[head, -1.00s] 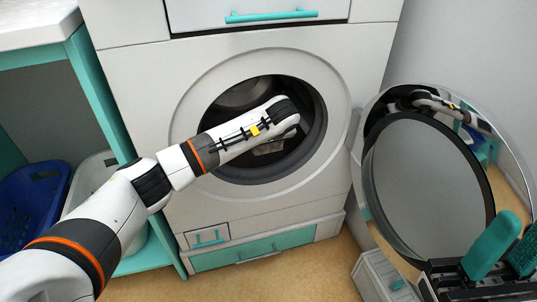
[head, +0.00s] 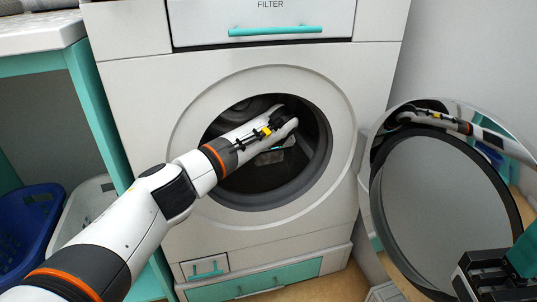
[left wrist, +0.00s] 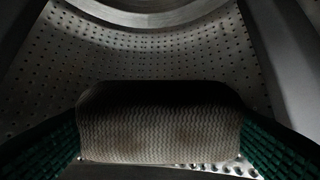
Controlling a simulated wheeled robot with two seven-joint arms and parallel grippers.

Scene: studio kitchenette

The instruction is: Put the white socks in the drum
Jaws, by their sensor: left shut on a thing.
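The washing machine's drum (head: 236,118) is open at the front, and its perforated metal wall (left wrist: 160,52) fills the back of the left wrist view. My left gripper (head: 276,148) reaches through the round opening into it. The gripper is shut on the white socks (left wrist: 160,135), a pale ribbed bundle held between the teal fingers in the left wrist view. The bundle is in shadow, and its underside is hidden. My right gripper (head: 515,262) is at the lower right edge of the head view, outside the machine and partly cut off.
The round door (head: 440,200) stands open to the right, with a mirror-like rim. A teal-handled filter drawer (head: 275,30) is above the opening. A blue basket (head: 28,225) and a white basket (head: 88,205) sit under the counter at left.

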